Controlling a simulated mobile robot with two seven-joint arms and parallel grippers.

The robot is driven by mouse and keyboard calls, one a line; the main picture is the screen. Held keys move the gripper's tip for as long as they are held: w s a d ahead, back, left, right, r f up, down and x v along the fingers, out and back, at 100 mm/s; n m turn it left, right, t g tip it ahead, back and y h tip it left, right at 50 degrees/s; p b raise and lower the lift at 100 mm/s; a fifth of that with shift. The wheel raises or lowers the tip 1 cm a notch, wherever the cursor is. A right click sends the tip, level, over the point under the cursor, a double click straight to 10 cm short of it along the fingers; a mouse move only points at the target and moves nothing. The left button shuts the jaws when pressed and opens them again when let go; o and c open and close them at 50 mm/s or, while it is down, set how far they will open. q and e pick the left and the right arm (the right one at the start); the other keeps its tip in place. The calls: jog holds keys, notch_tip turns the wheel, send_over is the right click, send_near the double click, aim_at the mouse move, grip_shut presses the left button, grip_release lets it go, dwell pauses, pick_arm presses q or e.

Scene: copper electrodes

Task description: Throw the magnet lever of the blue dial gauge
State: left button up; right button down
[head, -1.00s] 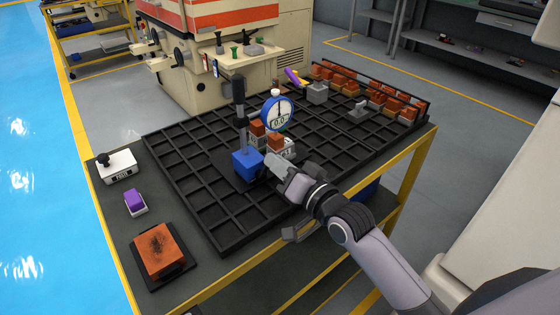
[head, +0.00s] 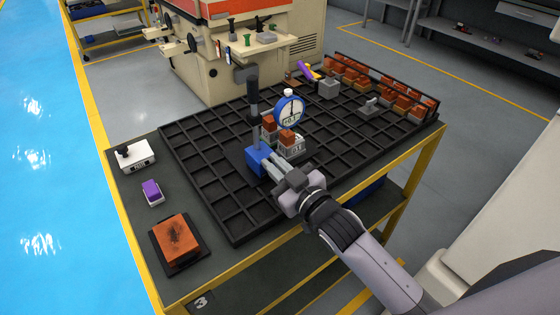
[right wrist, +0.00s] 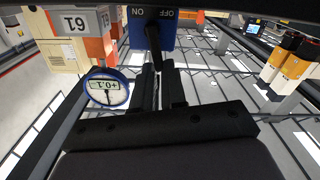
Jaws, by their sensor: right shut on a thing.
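The blue dial gauge has a blue magnet base (head: 257,160), a black upright post (head: 252,100) and a round blue-rimmed dial (head: 290,111). It stands on the black gridded tray (head: 205,190). In the right wrist view the base (right wrist: 140,32) shows upside-down ON and OFF labels, and the dial (right wrist: 107,90) is at left. The black magnet lever (right wrist: 153,42) hangs between the labels, its tip between my fingers. My right gripper (head: 268,162) is shut on the lever, close against the base; it also shows in the right wrist view (right wrist: 158,80). My left gripper is out of view.
Copper electrodes on grey holders (head: 291,145) stand right beside the gauge, one labelled T9 (right wrist: 78,22). More electrodes (head: 350,75) fill the tray's far right. A white box (head: 134,155), a purple block (head: 152,191) and a copper plate (head: 176,240) lie left. The tray's near-left cells are empty.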

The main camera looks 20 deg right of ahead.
jog(key=n, duration=0.1)
jog(key=a+n, duration=0.1)
jog(key=n, duration=0.1)
jog(key=shift+s+a+f, duration=0.1)
jog(key=shift+s+f, duration=0.1)
jog(key=shift+s+a+f+n, duration=0.1)
jog(key=shift+a+f+n, duration=0.1)
jog(key=shift+n, duration=0.6)
jog(key=shift+s+a+f+n, duration=0.1)
jog(key=shift+a+n, duration=0.1)
jog(key=shift+n, duration=0.6)
jog(key=c, duration=1.2)
grip_release()
jog(key=shift+f, duration=0.1)
jog(key=shift+s+d, duration=0.2)
jog(key=shift+s, duration=0.3)
jog(key=shift+b+v, duration=0.45)
jog(key=shift+v, duration=2.5)
